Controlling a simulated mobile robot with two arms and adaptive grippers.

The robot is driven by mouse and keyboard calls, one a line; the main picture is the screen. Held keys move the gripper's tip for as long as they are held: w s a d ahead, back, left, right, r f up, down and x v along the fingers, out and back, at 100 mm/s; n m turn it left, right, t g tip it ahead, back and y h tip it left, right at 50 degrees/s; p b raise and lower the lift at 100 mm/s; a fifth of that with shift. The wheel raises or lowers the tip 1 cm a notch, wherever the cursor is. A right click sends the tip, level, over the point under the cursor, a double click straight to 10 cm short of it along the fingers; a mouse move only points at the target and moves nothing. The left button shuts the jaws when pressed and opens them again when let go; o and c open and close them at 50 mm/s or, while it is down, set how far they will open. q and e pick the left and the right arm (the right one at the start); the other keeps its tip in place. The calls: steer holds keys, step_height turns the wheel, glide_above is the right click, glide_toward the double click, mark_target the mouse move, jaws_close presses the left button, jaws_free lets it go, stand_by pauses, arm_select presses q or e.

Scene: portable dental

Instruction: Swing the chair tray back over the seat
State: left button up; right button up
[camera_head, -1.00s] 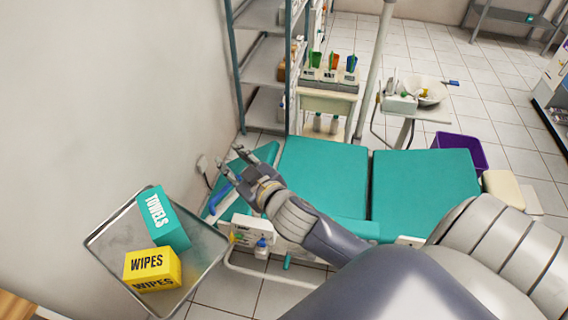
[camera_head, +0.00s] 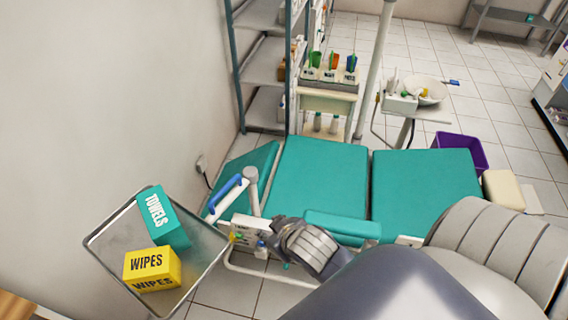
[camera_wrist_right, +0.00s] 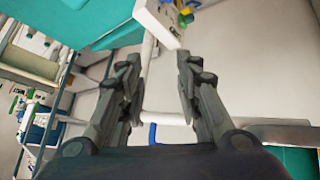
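The chair tray (camera_head: 207,255) is a grey metal tray at the left, out to the side of the teal chair seat (camera_head: 322,170). It bears a teal TOWELS box (camera_head: 163,220) and a yellow WIPES box (camera_head: 152,268). A blue handle (camera_head: 226,192) stands between tray and chair, by a pale post (camera_head: 252,190). My right wrist covers my right gripper's fingers in the head view, low at the chair's near side. In the right wrist view my right gripper (camera_wrist_right: 157,62) is open, with nothing seen held. A bit of blue (camera_wrist_right: 152,134) shows between its fingers. My left gripper is out of view.
A white control box (camera_head: 248,229) with coloured knobs sits at the chair's near side, close to my right wrist. A teal armrest (camera_head: 342,226) lies right of it. A wall is at the left; shelves and a cart (camera_head: 327,100) stand behind the chair.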

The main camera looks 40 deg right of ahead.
steer(key=s+a+f+g, duration=0.1)
steer(key=s+f+g, duration=0.1)
steer(key=s+f, duration=0.3)
steer(key=shift+s+f+g+y, duration=0.15)
steer(key=shift+s+g+y, duration=0.15)
steer(key=shift+f, duration=0.1)
steer(key=s+f+g, duration=0.1)
steer(key=s+f, duration=0.2)
steer(key=f, duration=0.9)
steer(key=s+f+g, duration=0.1)
steer(key=s+f, duration=0.2)
steer(key=f, duration=0.9)
steer(key=s+d+f+g+b, duration=0.1)
steer(key=s+d+f+g, duration=0.1)
steer(key=s+f, duration=1.3)
steer(key=s, duration=0.3)
steer(key=shift+n, duration=0.3)
steer(key=shift+s+f, duration=0.1)
steer(key=shift+s, duration=0.4)
steer(key=c, duration=0.3)
steer(key=shift+s, duration=0.1)
jaws_close()
